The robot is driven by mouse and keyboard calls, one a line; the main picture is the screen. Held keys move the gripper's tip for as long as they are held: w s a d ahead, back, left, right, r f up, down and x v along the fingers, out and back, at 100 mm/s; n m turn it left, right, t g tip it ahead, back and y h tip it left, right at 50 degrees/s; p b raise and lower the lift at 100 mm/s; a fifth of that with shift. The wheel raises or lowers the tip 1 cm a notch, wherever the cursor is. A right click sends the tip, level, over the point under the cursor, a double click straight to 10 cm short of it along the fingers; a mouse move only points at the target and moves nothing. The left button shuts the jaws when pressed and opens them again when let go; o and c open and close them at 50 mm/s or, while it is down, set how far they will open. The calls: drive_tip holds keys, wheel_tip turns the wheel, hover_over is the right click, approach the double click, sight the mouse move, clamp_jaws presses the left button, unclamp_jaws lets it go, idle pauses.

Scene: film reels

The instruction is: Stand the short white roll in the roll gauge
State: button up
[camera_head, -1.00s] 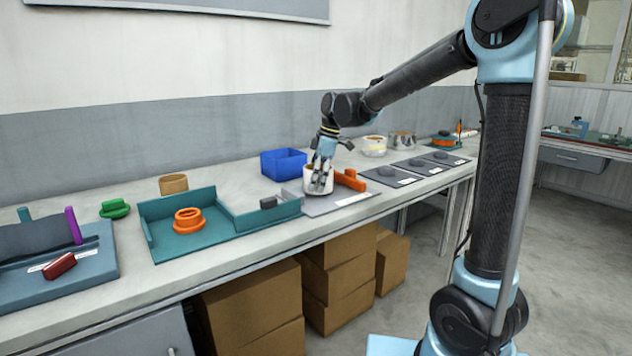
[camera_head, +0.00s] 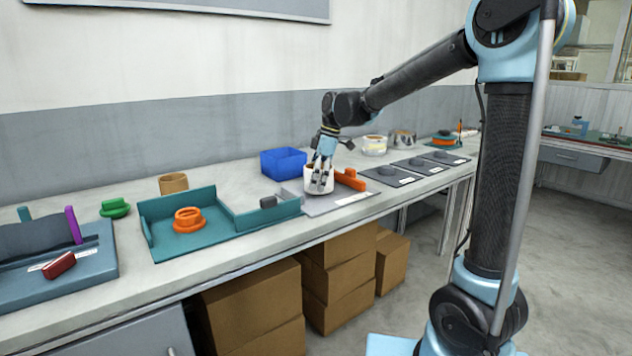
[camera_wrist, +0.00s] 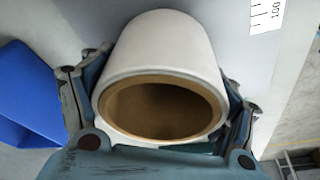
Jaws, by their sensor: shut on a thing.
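The short white roll (camera_head: 311,181) stands upright on or just over the grey plate of the roll gauge (camera_head: 327,207); I cannot tell if its base touches. An orange upright piece (camera_head: 350,180) of the gauge is to the right of the roll. My gripper (camera_head: 322,179) comes down from above and is shut on the roll. In the wrist view the white roll (camera_wrist: 163,50) fills the middle, with its brown hollow core open toward the camera. My gripper (camera_wrist: 160,105) has a finger on each side of it.
A blue bin (camera_head: 283,162) stands behind and left of the roll. A teal tray (camera_head: 205,235) with an orange flanged piece (camera_head: 188,220) is to the left. Dark pads (camera_head: 416,167) lie to the right, with another white roll (camera_head: 374,145) behind them.

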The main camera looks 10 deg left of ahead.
drive_tip(key=shift+f, duration=0.5)
idle(0.4)
drive_tip(key=o, duration=0.9)
drive_tip(key=shift+o, duration=0.2)
drive_tip(key=v, duration=1)
drive_tip(key=shift+r, duration=0.45)
drive_tip(key=shift+d, duration=0.15)
